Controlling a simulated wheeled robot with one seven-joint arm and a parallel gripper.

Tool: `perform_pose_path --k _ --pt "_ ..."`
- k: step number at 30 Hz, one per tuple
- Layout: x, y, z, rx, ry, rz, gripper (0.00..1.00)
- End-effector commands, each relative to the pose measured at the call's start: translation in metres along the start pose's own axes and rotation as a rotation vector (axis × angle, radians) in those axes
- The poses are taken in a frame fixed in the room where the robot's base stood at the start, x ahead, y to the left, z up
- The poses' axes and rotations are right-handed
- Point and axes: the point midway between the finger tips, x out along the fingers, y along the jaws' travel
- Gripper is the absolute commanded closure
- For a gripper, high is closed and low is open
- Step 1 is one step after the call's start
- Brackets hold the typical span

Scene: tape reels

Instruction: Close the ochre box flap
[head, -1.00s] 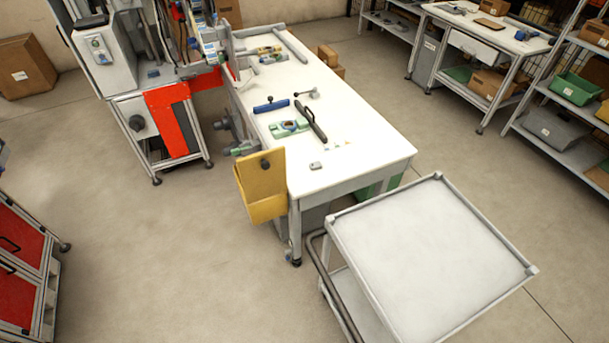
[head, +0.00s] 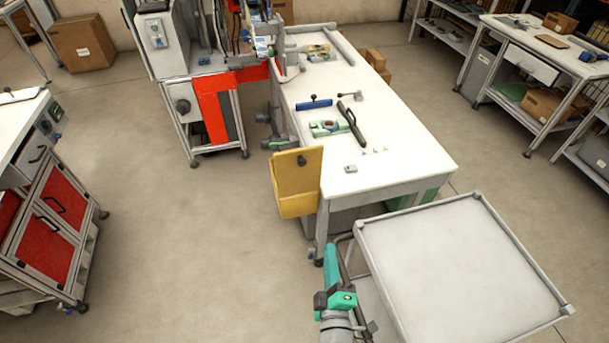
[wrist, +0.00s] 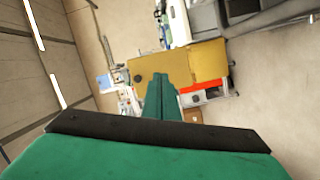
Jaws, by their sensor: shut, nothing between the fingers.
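The ochre box (head: 297,206) hangs at the near left end of the white workbench. Its flap (head: 288,172) stands upright above the box, open, with a dark round knob (head: 301,160) near its upper edge. In the wrist view the flap (wrist: 173,62) lies sideways ahead of my gripper (wrist: 160,79), with the box body (wrist: 213,58) to its right. My gripper's green fingers are together and empty, and overlap the flap in the picture. In the head view my green arm end is low, below and right of the box, apart from it. The box's inside is hidden.
The white workbench (head: 400,160) carries several tools and small parts. A grey cart (head: 450,265) stands in front of it, close to my arm. A red-doored cabinet (head: 45,240) is at left. The floor (head: 190,240) left of the box is clear.

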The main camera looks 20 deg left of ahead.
Motion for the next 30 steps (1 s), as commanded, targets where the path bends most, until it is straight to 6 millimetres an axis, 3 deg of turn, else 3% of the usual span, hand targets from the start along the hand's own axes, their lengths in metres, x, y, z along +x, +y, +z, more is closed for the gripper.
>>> perform_pose_path --k 3,10,19,30 --pt "0.035 0.023 -0.023 -0.149 0.093 0.032 1.0" --pt "0.067 0.049 -0.054 -0.336 0.198 0.086 1.0" --pt "0.09 0.055 -0.064 -0.372 0.217 0.099 1.0" --pt "0.151 0.059 -0.079 -0.371 0.217 0.099 1.0"
